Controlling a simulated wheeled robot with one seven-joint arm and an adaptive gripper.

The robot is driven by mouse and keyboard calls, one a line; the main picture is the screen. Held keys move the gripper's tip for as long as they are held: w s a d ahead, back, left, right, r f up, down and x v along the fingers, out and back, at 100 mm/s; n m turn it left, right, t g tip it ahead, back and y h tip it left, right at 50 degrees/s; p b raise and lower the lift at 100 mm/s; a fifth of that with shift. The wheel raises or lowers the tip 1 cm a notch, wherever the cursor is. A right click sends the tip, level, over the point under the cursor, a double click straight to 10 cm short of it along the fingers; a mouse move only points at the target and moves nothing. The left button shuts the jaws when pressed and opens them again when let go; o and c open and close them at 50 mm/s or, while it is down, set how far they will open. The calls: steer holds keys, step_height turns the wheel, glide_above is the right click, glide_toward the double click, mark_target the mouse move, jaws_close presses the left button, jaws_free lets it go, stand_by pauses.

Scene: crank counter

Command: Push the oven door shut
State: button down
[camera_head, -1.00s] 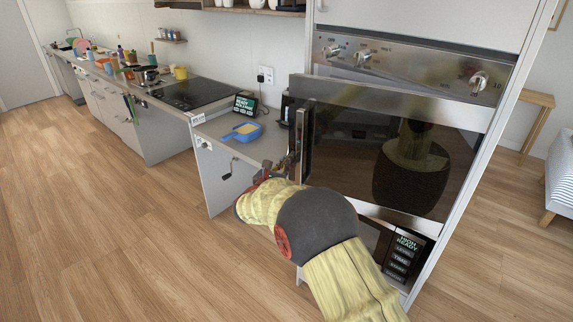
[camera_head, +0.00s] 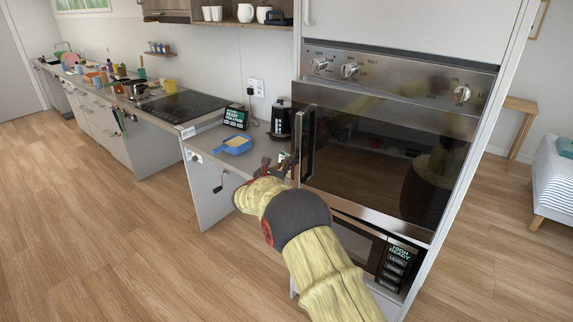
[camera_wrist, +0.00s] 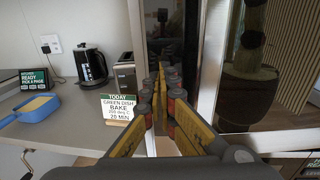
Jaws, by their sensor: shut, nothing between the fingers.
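The oven door (camera_head: 385,150) is a dark glass panel with a metal frame and a vertical handle (camera_head: 307,145) along its left side. It stands almost flush with the oven front; whether a narrow gap is left I cannot tell. In the wrist view the door glass (camera_wrist: 262,75) fills the right side and mirrors my arm. My gripper (camera_head: 279,163) is at the door's left edge, by the handle's lower end.
The oven's knob panel (camera_head: 400,75) is above and a microwave (camera_head: 385,255) below. Left of the oven, a counter (camera_head: 205,148) holds a blue pan (camera_head: 237,144), a kettle (camera_head: 281,120) and a sign (camera_wrist: 118,107). A crank (camera_head: 219,184) sticks out of its front. The floor at left is clear.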

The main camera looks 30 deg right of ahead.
steer(key=x, duration=0.5)
steer(key=shift+d+r, duration=0.3)
steer(key=shift+d, duration=0.15)
steer(key=shift+w+r, duration=0.1)
steer(key=shift+r, duration=0.2)
steer(key=w+f+p+v, duration=0.1)
steer(key=p+v, duration=0.1)
steer(key=v, duration=1.2)
steer(key=shift+w+a+f, duration=0.2)
steer(key=shift+a, duration=0.4)
